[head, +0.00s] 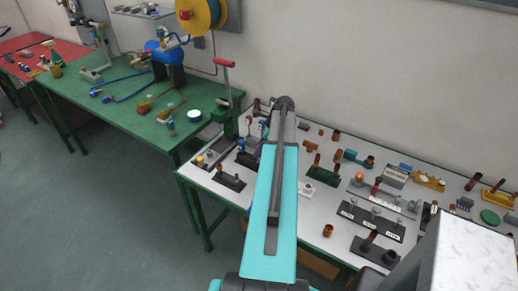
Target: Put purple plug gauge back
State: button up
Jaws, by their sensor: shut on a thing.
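My arm's teal and dark grey links reach up the middle of the head view over the white table. My gripper does not show; the arm hides the spot beyond its far end. A small purple-blue piece (240,145) shows just left of my arm at the table's left part. It is too small to tell whether it is the purple plug gauge. A dark stand or block is close by it, partly behind my arm. Whatever my gripper holds is hidden.
The white table (338,233) carries several gauges, dark blocks (371,222) and a green block (323,175), mostly right of my arm. A red-handled press (226,85) stands at its left back. A green table (120,115) with tools is to the left. The wall closes the back.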

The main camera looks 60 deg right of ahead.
jog(key=shift+f, duration=0.5)
jog(key=o, duration=0.9)
jog(key=shift+o, duration=0.2)
jog(key=shift+r, duration=0.1)
jog(key=b+v, duration=0.4)
jog(key=v, duration=0.9)
jog(key=shift+s+r, duration=0.2)
jog(key=shift+r, duration=0.05)
